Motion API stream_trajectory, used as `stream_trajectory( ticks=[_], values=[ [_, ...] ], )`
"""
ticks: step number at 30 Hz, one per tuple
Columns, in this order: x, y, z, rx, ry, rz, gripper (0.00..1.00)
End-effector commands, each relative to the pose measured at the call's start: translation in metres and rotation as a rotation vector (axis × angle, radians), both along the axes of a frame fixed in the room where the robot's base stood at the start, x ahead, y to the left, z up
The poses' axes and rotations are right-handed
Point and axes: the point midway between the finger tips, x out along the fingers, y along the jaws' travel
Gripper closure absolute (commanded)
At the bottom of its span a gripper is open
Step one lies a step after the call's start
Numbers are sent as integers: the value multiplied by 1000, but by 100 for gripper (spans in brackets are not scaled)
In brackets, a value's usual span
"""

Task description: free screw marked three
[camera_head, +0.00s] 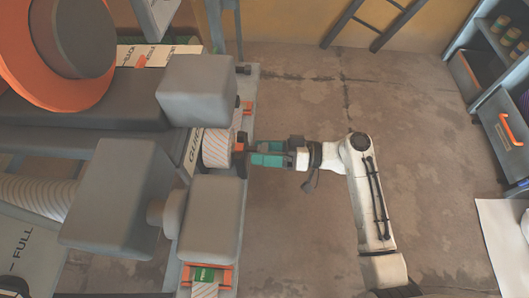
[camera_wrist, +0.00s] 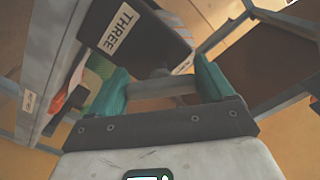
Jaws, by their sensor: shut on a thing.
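My gripper (camera_head: 257,153) reaches left to the side of the grey press, its teal fingers at a small dark and orange part beside a striped cylinder (camera_head: 217,148). In the wrist view the gripper (camera_wrist: 160,70) has a teal finger on each side of a grey crossbar (camera_wrist: 160,88), shut on it. This looks like the handle of the screw. Just beyond it is a dark block (camera_wrist: 155,45) with a white label reading THREE (camera_wrist: 122,27). The screw's thread is hidden, and I cannot tell how far it is turned.
Large grey blocks (camera_head: 196,90) stand close above and below my gripper in the head view. An orange round part (camera_head: 40,85) is at the upper left. Shelves with an orange-handled drawer (camera_head: 510,130) stand at the right. The concrete floor (camera_head: 300,240) between is clear.

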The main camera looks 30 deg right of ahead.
Motion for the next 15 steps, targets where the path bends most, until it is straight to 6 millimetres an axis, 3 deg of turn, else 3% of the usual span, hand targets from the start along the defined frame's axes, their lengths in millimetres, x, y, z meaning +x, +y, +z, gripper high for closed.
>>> stream_trajectory(
  ticks=[15],
  values=[
    [-1, -1, -3, -20, -19, -1, 49]
  ],
)
